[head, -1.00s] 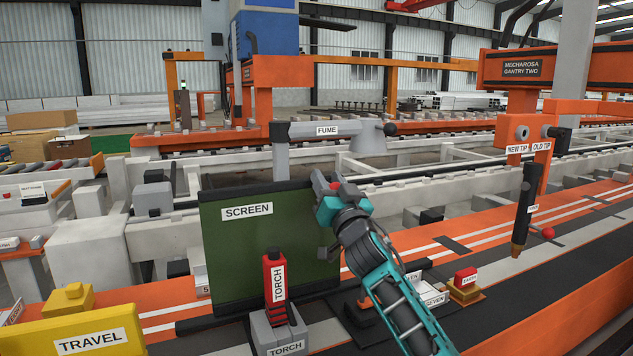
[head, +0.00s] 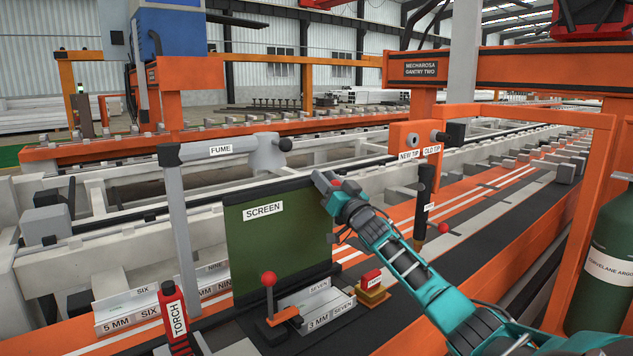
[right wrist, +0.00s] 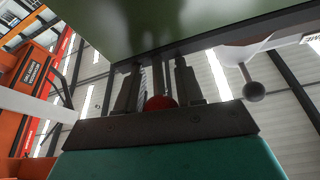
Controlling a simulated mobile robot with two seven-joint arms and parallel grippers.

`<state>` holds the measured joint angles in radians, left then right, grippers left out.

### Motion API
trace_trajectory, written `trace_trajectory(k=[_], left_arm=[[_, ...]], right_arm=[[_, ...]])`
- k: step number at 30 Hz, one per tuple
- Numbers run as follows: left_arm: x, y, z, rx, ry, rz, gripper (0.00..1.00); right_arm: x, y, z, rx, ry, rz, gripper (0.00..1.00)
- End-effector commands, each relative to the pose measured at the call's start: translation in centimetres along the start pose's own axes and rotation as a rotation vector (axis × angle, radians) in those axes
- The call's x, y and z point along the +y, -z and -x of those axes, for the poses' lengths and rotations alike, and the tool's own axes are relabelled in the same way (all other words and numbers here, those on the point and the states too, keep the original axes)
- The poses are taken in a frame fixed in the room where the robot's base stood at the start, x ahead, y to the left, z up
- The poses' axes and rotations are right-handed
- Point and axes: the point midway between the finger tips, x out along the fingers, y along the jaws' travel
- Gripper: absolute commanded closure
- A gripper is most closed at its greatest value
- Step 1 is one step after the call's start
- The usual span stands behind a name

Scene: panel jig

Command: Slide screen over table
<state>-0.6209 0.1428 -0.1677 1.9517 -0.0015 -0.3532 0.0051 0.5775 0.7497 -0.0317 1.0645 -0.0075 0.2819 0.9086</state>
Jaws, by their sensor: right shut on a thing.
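The screen (head: 284,248) is a dark green upright panel with a black top bar and a white SCREEN label. It stands over the table (head: 460,238), a dark and orange striped surface, behind the SEVEN block and right of the FUME post. In the right wrist view, the green panel (right wrist: 160,18) fills the top, just beyond the gripper's dark fingers (right wrist: 158,88). The exact contact is partly hidden. My left gripper is not in view.
The grey FUME arm (head: 222,150) stands left of the screen. A hanging torch (head: 423,205) is right of the screen.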

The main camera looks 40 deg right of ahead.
Motion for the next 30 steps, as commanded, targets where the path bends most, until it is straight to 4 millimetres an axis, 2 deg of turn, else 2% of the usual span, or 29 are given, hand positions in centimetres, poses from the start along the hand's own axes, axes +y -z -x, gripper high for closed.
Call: trace_trajectory(k=[6,18,19,24,30], left_arm=[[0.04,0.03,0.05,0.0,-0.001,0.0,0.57],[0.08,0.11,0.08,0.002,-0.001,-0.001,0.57],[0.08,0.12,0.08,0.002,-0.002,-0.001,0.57],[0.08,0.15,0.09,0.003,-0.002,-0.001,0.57],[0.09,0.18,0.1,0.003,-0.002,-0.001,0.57]], right_arm=[[0.77,0.04,-0.02,-0.003,-0.002,0.001,1.0],[1.09,0.2,-0.02,-0.002,-0.007,0.001,1.0],[1.1,0.21,-0.03,-0.002,-0.008,0.001,0.63],[1.03,0.2,-0.03,-0.002,-0.006,0.001,0.46],[0.89,0.13,-0.03,-0.002,-0.003,0.001,0.46]])
